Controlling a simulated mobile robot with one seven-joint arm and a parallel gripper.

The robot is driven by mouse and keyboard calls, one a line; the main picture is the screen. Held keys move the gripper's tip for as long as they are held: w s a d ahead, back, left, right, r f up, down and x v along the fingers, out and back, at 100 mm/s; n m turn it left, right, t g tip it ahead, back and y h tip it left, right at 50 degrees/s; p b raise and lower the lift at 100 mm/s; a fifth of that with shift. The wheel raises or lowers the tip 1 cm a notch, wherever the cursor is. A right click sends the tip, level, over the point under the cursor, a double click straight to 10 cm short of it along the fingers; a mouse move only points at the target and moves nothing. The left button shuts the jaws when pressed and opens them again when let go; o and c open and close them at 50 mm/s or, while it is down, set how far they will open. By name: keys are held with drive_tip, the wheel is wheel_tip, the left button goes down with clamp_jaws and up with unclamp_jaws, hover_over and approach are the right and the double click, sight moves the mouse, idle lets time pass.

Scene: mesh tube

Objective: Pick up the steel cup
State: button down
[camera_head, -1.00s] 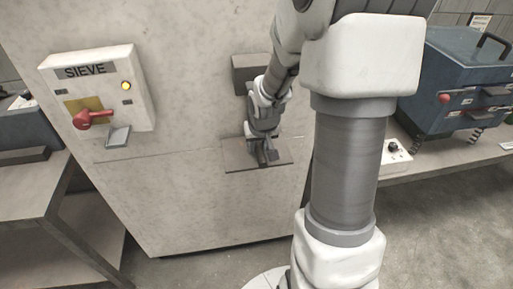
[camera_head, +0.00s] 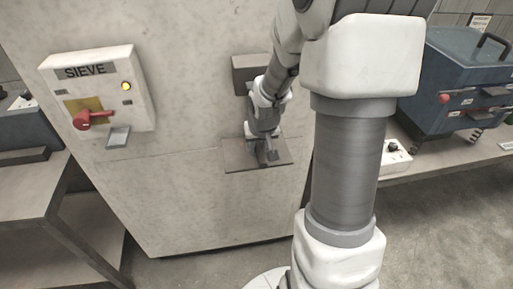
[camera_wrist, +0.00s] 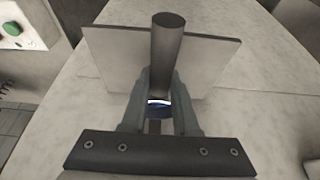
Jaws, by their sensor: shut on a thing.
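My gripper (camera_wrist: 162,78) points at a grey shelf plate on the machine front and is shut. In the wrist view a plain dark-grey cylinder, which I take to be the steel cup (camera_wrist: 167,48), lies between its fingertips, its flat end toward the top of the picture. Just below it, between the fingers, is a small blue part with a bright curved edge; I cannot tell whether it belongs to the cup. In the head view my gripper (camera_head: 268,152) is small at the shelf plate (camera_head: 238,158), and the cup cannot be made out there.
The pale machine carries a SIEVE switch box (camera_head: 100,95) with a red handle at left. A grey block (camera_head: 245,68) juts out above the shelf plate. A blue machine (camera_head: 465,80) and a small white control box (camera_head: 396,152) stand on a bench at right.

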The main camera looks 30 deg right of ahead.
drive_tip(key=shift+r, duration=0.25)
idle(0.6)
